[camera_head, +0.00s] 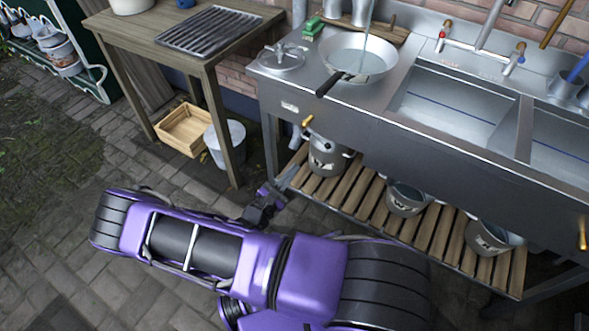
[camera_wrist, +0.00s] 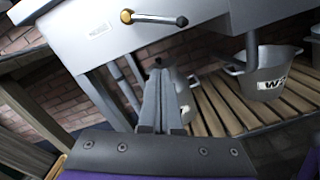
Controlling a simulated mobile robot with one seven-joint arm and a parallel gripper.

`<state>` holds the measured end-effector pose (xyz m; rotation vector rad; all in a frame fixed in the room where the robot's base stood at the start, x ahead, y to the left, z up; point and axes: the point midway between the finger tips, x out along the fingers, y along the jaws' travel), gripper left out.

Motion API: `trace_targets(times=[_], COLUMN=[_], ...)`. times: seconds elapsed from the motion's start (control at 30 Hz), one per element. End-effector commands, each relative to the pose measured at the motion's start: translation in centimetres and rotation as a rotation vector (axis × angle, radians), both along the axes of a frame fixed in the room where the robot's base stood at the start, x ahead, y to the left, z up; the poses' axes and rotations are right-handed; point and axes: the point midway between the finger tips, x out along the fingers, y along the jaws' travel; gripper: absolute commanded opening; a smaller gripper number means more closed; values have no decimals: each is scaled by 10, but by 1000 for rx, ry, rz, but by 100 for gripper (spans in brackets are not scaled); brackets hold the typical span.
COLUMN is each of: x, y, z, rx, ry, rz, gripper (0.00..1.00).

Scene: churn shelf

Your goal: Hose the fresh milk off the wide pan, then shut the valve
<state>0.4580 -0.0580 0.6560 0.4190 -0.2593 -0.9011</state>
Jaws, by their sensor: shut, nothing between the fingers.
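The wide pan (camera_head: 385,62) sits on the steel counter left of the basins, its black handle toward the front left. A pale vertical strand, hose or stream, comes down into it; liquid shows inside, but I cannot tell milk from water.
A slatted lower shelf (camera_head: 372,200) holds several metal pails. The paved floor (camera_head: 60,230) at left is clear.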

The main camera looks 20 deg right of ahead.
Motion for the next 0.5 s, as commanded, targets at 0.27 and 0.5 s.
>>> trace_targets(times=[0.27,0.5], x=[36,36], y=[-50,-69], z=[2,28], rx=[-2,-1], ry=[-1,2], rz=[-5,-2], gripper=[0,0])
